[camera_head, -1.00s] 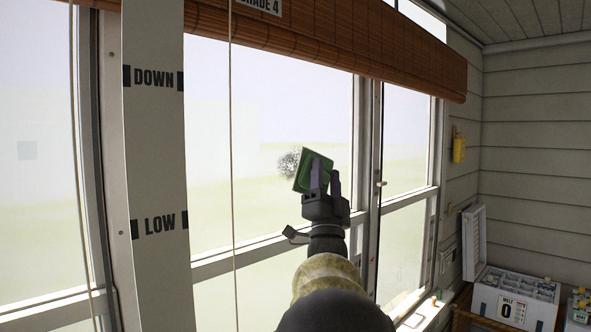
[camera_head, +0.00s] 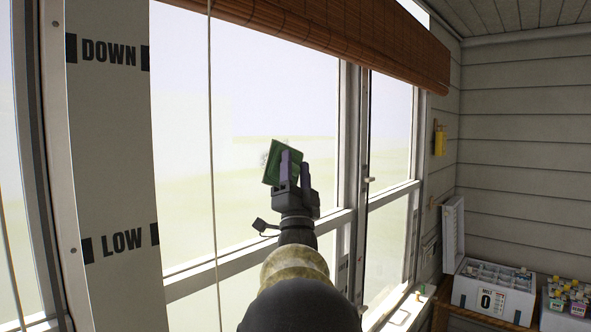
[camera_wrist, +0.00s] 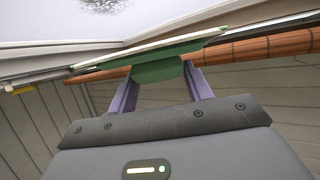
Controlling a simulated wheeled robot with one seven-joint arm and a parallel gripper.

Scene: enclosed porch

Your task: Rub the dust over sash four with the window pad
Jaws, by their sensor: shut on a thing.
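The window pad is a flat green block (camera_head: 280,162), tilted, in front of the large glass pane (camera_head: 245,105) in the head view. My gripper (camera_head: 297,166) is shut on it, with purple fingers on its near side. In the wrist view the green pad (camera_wrist: 157,67) shows nearly edge-on between the fingers (camera_wrist: 160,85). The dust is a faint speckled patch (camera_head: 264,158) at the pad's left edge, the rest of it apparently behind the pad. Dark dust (camera_wrist: 103,4) also shows at the top of the wrist view. I cannot tell whether the pad touches the glass.
A brown slatted blind (camera_head: 365,42) hangs across the window top. A cord (camera_head: 212,150) hangs left of my arm, beside a white post (camera_head: 105,150) marked DOWN and LOW. A white box (camera_head: 495,285) and small bottles (camera_head: 566,298) stand at lower right.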

